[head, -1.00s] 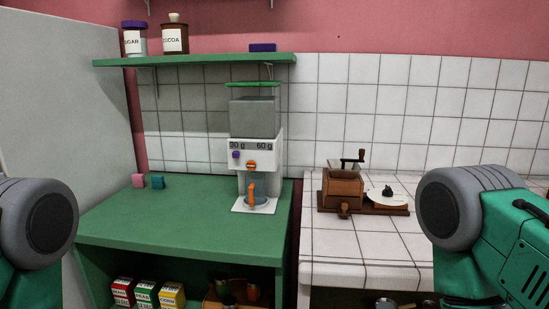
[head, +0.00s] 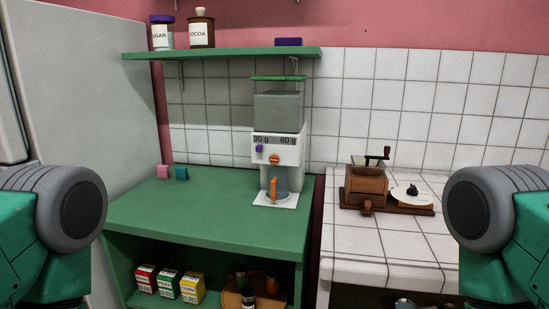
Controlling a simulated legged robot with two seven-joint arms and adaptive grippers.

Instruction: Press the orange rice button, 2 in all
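A white dispenser (head: 290,148) with a clear grey hopper and green lid stands at the back right of the green counter. Its front is marked 30 g and 60 g. An orange button (head: 274,158) sits on the front, below and right of a purple button (head: 259,148). An orange-handled cup or scoop (head: 273,188) is on the dispenser's white base, under the spout. Only rounded arm parts of mine show at the left and right edges; neither gripper is in view, and nothing of mine touches the dispenser.
The green counter (head: 200,212) is mostly clear, with a pink and a teal block (head: 181,174) at its back left. A wooden grinder (head: 366,184) stands on the white tiled counter. A green shelf (head: 225,54) with jars hangs above. Boxes (head: 168,284) stand below.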

